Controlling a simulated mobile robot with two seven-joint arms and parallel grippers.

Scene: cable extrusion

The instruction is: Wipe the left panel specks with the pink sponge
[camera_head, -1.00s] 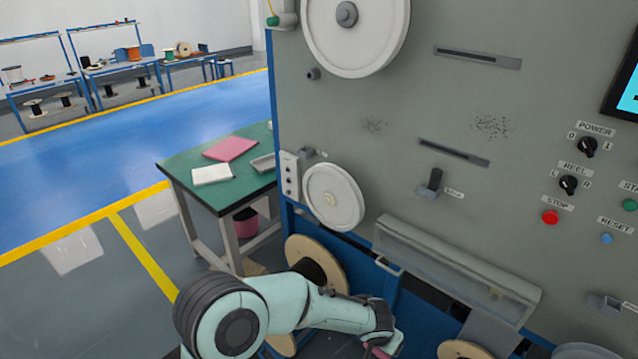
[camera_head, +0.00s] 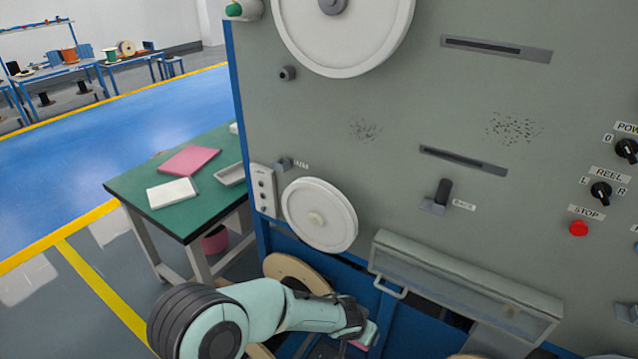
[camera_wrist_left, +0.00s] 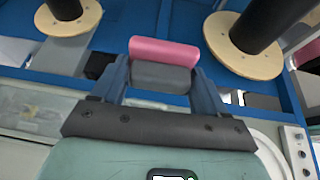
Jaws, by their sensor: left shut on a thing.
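Two dark speck patches mark the grey machine panel (camera_head: 400,100): the left specks (camera_head: 365,130) and the right specks (camera_head: 512,128). In the left wrist view, my left gripper (camera_wrist_left: 165,80) is shut on the pink sponge (camera_wrist_left: 165,52), whose grey part sits between the fingers. In the head view, my left gripper (camera_head: 362,338) is low in front of the machine, well below the left specks, with only a bit of pink showing. My right gripper is not in view.
A white reel (camera_head: 320,215) and a clear-fronted cover with a handle (camera_head: 465,285) stick out between my left gripper and the specks. A black knob (camera_head: 443,192) and slotted plates also project. A green table (camera_head: 130,185) with a pink cloth (camera_head: 188,160) stands left.

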